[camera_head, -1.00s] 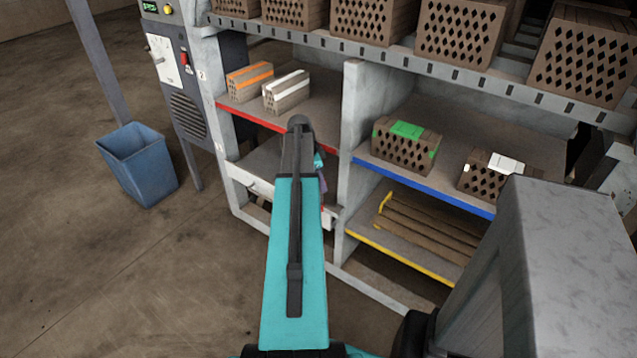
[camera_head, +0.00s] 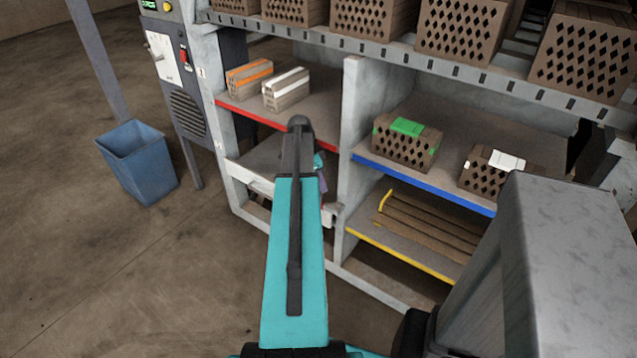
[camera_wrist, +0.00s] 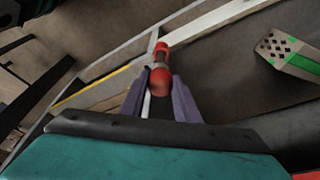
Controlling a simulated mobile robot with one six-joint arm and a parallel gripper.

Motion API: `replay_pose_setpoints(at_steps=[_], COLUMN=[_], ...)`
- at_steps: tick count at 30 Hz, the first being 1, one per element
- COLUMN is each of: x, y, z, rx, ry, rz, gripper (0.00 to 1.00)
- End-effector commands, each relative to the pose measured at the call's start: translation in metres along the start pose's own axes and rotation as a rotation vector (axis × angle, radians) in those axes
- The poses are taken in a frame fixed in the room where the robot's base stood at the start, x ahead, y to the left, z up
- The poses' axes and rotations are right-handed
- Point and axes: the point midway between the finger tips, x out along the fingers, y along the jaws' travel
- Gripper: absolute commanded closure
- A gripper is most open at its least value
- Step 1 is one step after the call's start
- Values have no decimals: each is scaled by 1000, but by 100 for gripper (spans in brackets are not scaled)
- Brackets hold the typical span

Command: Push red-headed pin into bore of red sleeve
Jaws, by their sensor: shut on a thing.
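My gripper (camera_wrist: 160,82) shows in the wrist view with its two purple fingers shut on a red, round-ended piece, which looks like the red-headed pin (camera_wrist: 159,77). Just beyond it, in line, is another red part (camera_wrist: 161,49) with a pale band between the two. It may be the red sleeve; I cannot tell whether the pin is in its bore or only touching it. In the head view my arm hides the pin and sleeve. Only a bit of my gripper (camera_head: 322,182) shows there, at the lower left bay of the rack.
Pale rack walls and shelf edges stand close around my gripper. A green-marked brick (camera_head: 407,141) and a white-marked brick (camera_head: 487,176) sit on the blue-edged shelf. Orange- and white-striped bricks (camera_head: 287,90) lie on the red-edged shelf. A blue bin (camera_head: 139,162) stands at left on open floor.

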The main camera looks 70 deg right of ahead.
Motion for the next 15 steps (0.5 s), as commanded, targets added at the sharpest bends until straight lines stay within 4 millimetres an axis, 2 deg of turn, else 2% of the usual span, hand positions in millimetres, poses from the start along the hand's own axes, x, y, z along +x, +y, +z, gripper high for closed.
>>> replay_pose_setpoints(at_steps=[15], x=[6], y=[0], z=[2], rx=[0], ry=[0], rz=[0], gripper=[96])
